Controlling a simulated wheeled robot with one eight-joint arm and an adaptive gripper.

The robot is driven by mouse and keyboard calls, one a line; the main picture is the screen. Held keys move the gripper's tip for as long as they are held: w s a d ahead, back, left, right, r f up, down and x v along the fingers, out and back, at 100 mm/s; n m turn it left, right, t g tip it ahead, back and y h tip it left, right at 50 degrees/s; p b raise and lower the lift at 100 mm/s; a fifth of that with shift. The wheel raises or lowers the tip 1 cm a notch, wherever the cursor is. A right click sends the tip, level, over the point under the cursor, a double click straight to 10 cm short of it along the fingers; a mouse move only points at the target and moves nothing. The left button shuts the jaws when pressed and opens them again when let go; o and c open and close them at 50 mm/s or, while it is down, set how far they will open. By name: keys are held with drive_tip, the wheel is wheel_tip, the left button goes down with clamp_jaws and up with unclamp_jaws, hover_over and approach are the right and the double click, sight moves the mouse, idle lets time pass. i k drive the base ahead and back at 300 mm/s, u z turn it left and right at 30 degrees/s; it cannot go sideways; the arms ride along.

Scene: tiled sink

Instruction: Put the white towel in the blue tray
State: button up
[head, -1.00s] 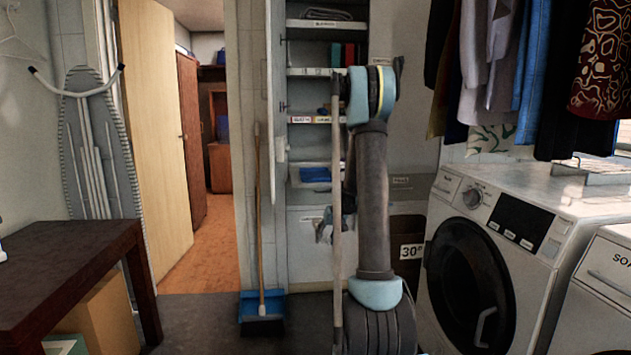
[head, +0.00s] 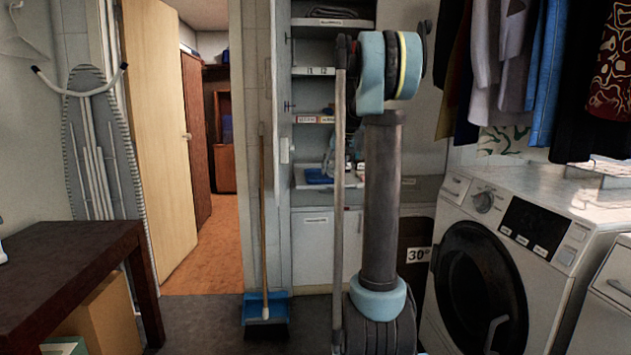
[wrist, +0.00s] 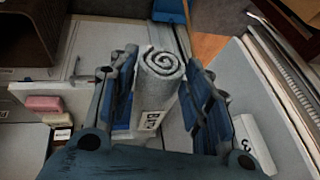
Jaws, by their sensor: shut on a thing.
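The white towel (wrist: 158,82) is a rolled, greyish-white bundle with a spiral end and a printed label, in the middle of the wrist view. My gripper (wrist: 161,62) is shut on it, with one blue-padded finger on each side. In the head view my gripper is mostly hidden behind my arm, in front of the cabinet shelves. A flat blue item (head: 318,176), which looks like the blue tray, lies on the light surface below the shelves. My arm partly covers that area, and the towel is not clear there.
A cabinet side panel (head: 280,100) stands left of the shelves. A broom (head: 263,220) and blue dustpan (head: 266,308) stand on the floor. A washing machine (head: 520,240) is at right and a dark table (head: 75,260) at left. Pink and white blocks (wrist: 44,104) show in the wrist view.

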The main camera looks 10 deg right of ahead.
sight(322, 176)
drive_tip(key=i, duration=0.9)
drive_tip(key=z, duration=0.05)
